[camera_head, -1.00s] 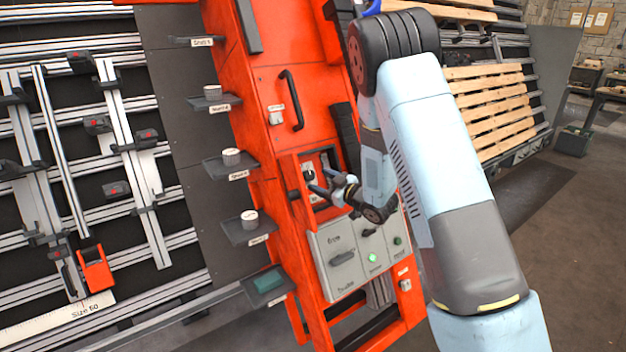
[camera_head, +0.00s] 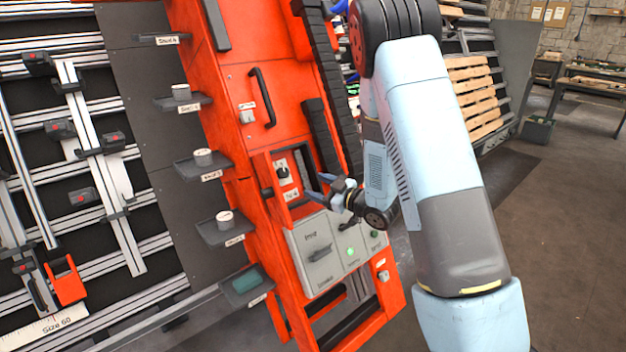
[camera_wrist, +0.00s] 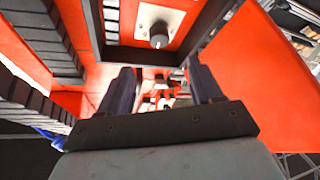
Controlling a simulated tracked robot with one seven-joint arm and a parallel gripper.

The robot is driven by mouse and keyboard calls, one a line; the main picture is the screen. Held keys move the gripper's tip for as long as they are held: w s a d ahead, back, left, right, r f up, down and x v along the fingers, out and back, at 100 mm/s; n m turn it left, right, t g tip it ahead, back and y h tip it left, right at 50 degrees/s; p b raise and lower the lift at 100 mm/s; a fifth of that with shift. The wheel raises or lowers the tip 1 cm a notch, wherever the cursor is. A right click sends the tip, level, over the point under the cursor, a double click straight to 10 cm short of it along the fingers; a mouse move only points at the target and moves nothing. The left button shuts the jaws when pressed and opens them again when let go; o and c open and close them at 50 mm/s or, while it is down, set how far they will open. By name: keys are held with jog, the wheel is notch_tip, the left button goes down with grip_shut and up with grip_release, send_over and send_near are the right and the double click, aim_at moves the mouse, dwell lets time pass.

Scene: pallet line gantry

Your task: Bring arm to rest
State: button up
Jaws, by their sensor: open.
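My arm (camera_head: 430,150) reaches down in front of the red gantry cabinet (camera_head: 240,95) in the head view. My gripper (camera_head: 322,188) is open, with nothing between its fingers, near the recess that holds a dark knob (camera_head: 283,172) on a pale plate. In the wrist view my gripper (camera_wrist: 160,85) shows two dark, parted fingers, with the knob (camera_wrist: 159,35) beyond and above them. The fingers are apart from the knob. Part of the recess is hidden behind the gripper and wrist.
Several small shelves (camera_head: 205,172) stick out left of the cabinet, some holding round white pieces. Wooden pallets (camera_head: 472,95) stand behind my arm. Open floor (camera_head: 565,230) lies at right.

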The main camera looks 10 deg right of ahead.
jog(key=d+r+m+t+h, duration=0.2)
jog(key=d+r+m+h, duration=0.2)
jog(key=d+r+h, duration=0.45)
jog(key=s+d+r+m+g+h, duration=0.25)
jog(key=s+d+r+m, duration=0.25)
jog(key=s+r, duration=0.3)
jog(key=s+r+m+g, duration=0.2)
jog(key=s+g, duration=0.1)
jog(key=s, duration=1.1)
jog(key=s+r+m+g+h, duration=0.1)
jog(key=s+r+m+g, duration=0.1)
jog(key=s, duration=1.2)
jog(key=shift+r+m+g+h, duration=0.3)
jog(key=shift+r+g, duration=0.2)
jog(key=shift+g, duration=0.05)
jog(key=shift+s, duration=0.1)
